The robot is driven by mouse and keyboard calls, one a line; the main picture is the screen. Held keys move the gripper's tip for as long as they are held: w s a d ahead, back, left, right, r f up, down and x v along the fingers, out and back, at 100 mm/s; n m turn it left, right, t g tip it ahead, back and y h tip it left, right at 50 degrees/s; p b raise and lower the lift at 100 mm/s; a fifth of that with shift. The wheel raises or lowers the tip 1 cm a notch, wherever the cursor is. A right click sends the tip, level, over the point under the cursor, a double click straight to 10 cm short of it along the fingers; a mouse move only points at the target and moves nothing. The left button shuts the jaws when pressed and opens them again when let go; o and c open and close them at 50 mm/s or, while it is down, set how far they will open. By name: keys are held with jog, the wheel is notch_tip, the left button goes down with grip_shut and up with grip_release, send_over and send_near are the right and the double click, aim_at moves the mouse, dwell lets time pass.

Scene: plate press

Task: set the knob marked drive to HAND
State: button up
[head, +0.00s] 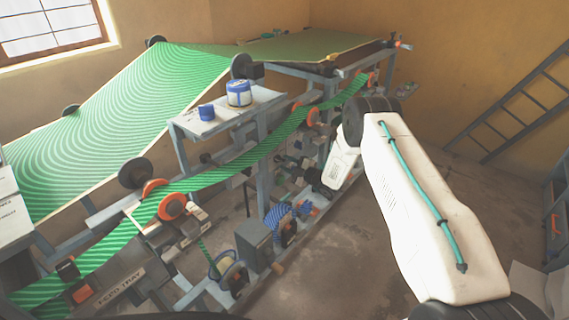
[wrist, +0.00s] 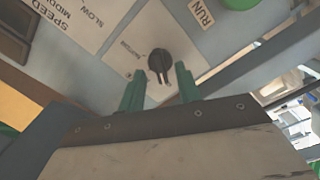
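A small black knob (wrist: 160,62) sits on a white label plate (wrist: 130,55) in the wrist view. Its ridge points down in the picture, toward my gripper. The small lettering beside it is too blurred to read, so I cannot tell whether it is the drive knob or what it is set to. My gripper (wrist: 159,88) has its two green fingers apart, one on each side below the knob, with nothing between them. The fingers appear short of the knob.
A speed label (wrist: 65,25) lies left of the knob, and a RUN label (wrist: 203,12) and green button (wrist: 240,3) lie right. A grey frame bar (wrist: 270,60) runs close by on the right. The press with its green web (head: 130,90) fills the head view's left; bare floor (head: 350,250) lies in front.

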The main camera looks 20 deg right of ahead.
jog(key=shift+x, duration=0.8)
grip_shut()
jog(key=shift+m, duration=0.3)
jog(key=m, duration=1.1)
jog(key=shift+f, duration=0.1)
jog(key=shift+s, duration=0.1)
